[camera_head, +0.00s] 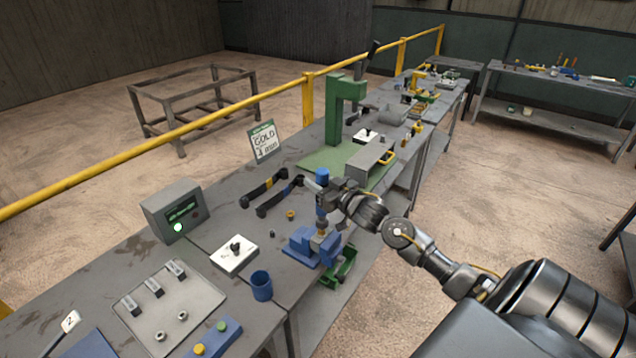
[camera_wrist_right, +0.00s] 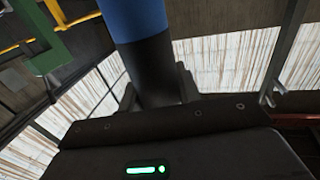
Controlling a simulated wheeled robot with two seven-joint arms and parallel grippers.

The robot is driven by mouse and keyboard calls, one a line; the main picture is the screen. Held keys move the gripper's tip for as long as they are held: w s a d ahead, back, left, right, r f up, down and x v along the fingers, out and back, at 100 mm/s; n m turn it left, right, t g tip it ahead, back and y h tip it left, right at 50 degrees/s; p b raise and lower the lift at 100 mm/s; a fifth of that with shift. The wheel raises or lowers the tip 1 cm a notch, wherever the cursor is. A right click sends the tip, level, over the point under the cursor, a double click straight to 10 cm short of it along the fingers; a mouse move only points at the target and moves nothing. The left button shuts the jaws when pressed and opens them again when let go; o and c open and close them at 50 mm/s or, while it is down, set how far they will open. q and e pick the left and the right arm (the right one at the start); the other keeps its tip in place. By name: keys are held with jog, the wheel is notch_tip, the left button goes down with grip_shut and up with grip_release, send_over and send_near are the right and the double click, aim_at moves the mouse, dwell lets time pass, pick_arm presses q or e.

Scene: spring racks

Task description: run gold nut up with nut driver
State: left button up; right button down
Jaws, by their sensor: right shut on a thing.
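My right gripper (camera_head: 326,192) is shut on the nut driver, which has a blue handle (camera_head: 322,176) and stands about upright above the blue vise (camera_head: 303,246). In the right wrist view the blue handle (camera_wrist_right: 135,18) meets a dark section between the jaws (camera_wrist_right: 155,75). A small gold part (camera_head: 321,228) shows right below the driver at the vise; I cannot tell whether the driver touches it. A loose gold nut (camera_head: 290,215) lies on the bench left of the vise. My left gripper is not in view.
A sign reading GOLD (camera_head: 264,140) stands at the bench's back edge.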

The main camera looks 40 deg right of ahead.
aim_at(318, 172)
jog(key=shift+r, duration=1.7)
jog(key=shift+f, duration=0.1)
